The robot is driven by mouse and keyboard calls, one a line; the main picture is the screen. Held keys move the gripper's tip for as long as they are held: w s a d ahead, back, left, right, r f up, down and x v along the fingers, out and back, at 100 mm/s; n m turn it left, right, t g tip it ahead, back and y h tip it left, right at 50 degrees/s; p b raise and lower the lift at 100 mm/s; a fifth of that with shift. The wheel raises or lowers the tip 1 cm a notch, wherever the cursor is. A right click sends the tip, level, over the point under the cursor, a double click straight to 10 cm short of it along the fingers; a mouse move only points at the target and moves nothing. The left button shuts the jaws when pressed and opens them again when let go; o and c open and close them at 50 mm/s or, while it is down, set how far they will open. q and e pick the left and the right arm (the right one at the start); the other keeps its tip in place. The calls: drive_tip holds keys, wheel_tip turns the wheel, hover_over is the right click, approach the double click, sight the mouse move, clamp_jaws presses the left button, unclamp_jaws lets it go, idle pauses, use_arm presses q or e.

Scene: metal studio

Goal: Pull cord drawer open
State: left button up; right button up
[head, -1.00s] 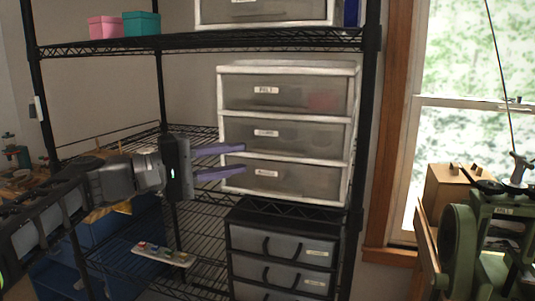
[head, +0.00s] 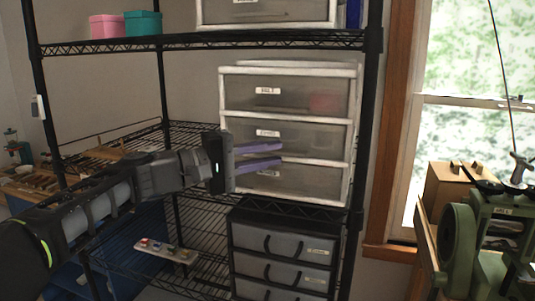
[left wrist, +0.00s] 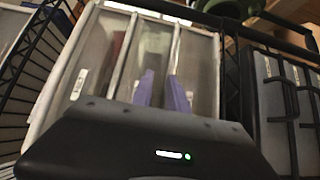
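A white-framed unit of three clear-fronted drawers stands on the wire shelf. Its top drawer (head: 290,97) has a label like "FELT". The middle drawer (head: 310,137) has a label that may read "CORDS", too small to be sure. The bottom drawer (head: 310,184) is below it. All three look closed. My left gripper (head: 283,154) is open and empty, its two purple fingers pointing right in front of the lower middle and bottom drawers. In the left wrist view the spread fingers (left wrist: 162,78) point at the drawer fronts; contact cannot be told. The right gripper is out of view.
A black-framed grey drawer unit (head: 284,238) with loop handles stands below. Black shelf posts (head: 367,150) flank the unit. A tray of small items (head: 168,251) lies on the lower shelf. A green machine (head: 490,230) stands at the right.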

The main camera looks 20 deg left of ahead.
use_arm(q)
clamp_jaws()
idle(1.1)
